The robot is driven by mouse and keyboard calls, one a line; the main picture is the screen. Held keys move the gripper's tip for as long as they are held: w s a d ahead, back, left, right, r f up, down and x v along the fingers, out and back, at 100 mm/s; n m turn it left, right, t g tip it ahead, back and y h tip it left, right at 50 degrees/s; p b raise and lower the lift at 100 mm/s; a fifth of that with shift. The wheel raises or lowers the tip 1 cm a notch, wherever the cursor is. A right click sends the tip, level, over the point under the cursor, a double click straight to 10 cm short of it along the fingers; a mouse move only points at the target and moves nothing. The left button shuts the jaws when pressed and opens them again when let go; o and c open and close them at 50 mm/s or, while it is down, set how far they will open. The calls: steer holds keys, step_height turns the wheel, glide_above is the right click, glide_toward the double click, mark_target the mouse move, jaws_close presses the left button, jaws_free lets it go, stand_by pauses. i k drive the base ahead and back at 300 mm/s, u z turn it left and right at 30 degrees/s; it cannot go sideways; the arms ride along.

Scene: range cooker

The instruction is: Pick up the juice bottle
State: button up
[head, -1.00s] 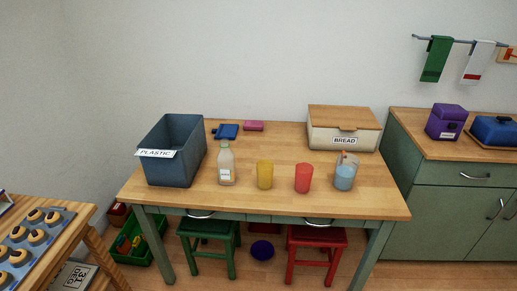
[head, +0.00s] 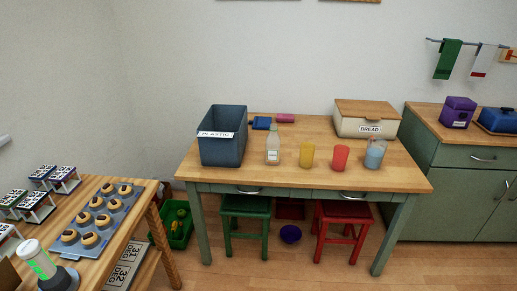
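A pale, see-through bottle with a white label, the likely juice bottle (head: 273,148), stands upright on the wooden table (head: 300,178). It is just right of the blue-grey bin marked PLASTIC (head: 222,152) and left of a yellow cup (head: 307,155). I cannot read its label. My gripper is not in view, and nothing is seen touching the bottle.
A red cup (head: 340,158) and a jug of blue liquid (head: 375,154) stand further right, with a bread box (head: 367,119) behind. Green (head: 245,208) and red (head: 344,214) stools sit under the table. A side table with a cookie tray (head: 72,238) fills the lower left.

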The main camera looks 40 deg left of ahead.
mark_target(273, 140)
steer(key=u, duration=1.25)
